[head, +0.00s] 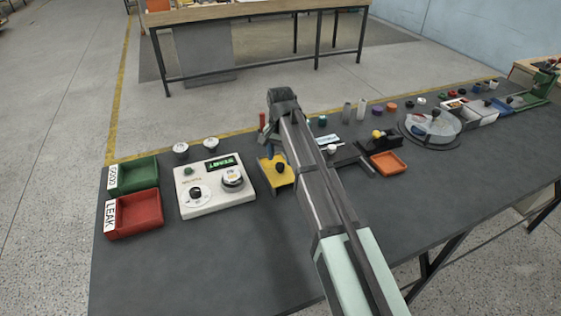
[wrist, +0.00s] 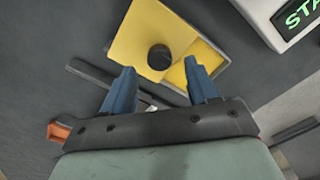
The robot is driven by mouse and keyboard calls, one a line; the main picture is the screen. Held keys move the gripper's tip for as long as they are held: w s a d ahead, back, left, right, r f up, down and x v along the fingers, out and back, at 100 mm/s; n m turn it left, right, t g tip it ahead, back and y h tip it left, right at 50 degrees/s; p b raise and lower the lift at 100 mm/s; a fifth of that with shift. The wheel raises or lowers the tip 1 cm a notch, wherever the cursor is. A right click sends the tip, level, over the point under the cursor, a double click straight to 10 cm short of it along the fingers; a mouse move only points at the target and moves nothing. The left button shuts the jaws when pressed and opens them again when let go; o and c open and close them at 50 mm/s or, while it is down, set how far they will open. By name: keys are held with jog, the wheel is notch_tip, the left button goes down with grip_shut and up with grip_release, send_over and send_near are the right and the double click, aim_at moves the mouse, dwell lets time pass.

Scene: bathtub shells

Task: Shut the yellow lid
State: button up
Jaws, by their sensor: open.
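The yellow lid (wrist: 140,35), a flat plate with a round black knob (wrist: 159,57), covers part of a yellow box (wrist: 207,62) in the wrist view. An uncovered strip of the box's inside shows on the lower right side of the lid. In the head view the yellow lid and box (head: 284,179) are partly hidden behind my arm. My gripper (wrist: 160,82) is open, its two blue fingers spread to either side of the knob in the picture. It holds nothing, and I cannot tell its height above the knob. In the head view a blue finger shows beside the box.
A white device (head: 213,188) with a green display stands left of the box. Green (head: 134,174) and red (head: 133,213) trays lie farther left. An orange tray (head: 387,162) and a dark fixture are to the right. The front of the table is clear.

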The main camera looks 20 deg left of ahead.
aim_at(282, 171)
jog(key=shift+f, duration=1.4)
grip_shut()
